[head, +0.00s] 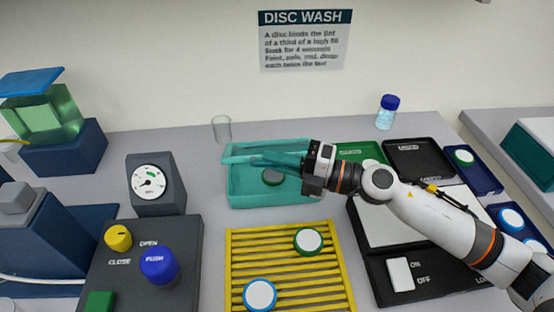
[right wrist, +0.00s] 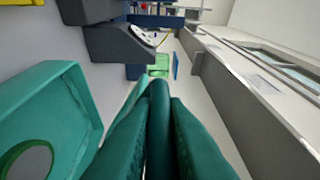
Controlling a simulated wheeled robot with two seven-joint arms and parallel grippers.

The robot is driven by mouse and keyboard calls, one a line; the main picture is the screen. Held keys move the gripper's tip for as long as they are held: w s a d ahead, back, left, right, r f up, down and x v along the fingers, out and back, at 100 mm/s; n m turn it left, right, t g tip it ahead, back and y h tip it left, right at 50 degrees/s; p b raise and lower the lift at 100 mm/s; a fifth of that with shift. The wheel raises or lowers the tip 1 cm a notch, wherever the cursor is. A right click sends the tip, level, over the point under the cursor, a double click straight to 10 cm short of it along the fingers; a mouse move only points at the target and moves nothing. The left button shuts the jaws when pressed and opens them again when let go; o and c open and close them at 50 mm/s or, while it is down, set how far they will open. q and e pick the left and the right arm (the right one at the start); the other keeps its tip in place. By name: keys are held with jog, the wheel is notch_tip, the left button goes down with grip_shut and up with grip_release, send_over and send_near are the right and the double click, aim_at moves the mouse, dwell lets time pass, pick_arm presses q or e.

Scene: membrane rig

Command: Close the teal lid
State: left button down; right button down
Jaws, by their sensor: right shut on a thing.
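The teal tray (head: 236,188) sits at the middle back of the bench with its inside open to view. A grey disc (head: 272,177) lies in it. The teal lid (head: 238,148) shows as a narrow band along the tray's back side, raised off the opening; its exact tilt is hard to tell. My right gripper (head: 268,160) reaches in from the right, its teal fingers over the back of the tray, shut on the lid. In the right wrist view the fingers (right wrist: 158,130) close around a narrow teal piece, and the tray (right wrist: 65,85) lies to the left. My left gripper is out of view.
A yellow slatted rack (head: 285,272) with two discs lies in front of the tray. A clear cup (head: 221,128) stands behind it. A gauge (head: 150,182) and a control box (head: 190,240) are to the left. Black trays (head: 405,160) lie under and beside my right arm.

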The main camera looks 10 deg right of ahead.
jog(key=c, duration=1.5)
grip_release()
jog(key=shift+o, duration=0.2)
jog(key=shift+d, duration=0.1)
jog(key=shift+d, duration=0.2)
jog(key=b+v, duration=0.5)
jog(key=v, duration=0.6)
jog(key=shift+s+d, duration=0.2)
jog(key=shift+d, duration=0.05)
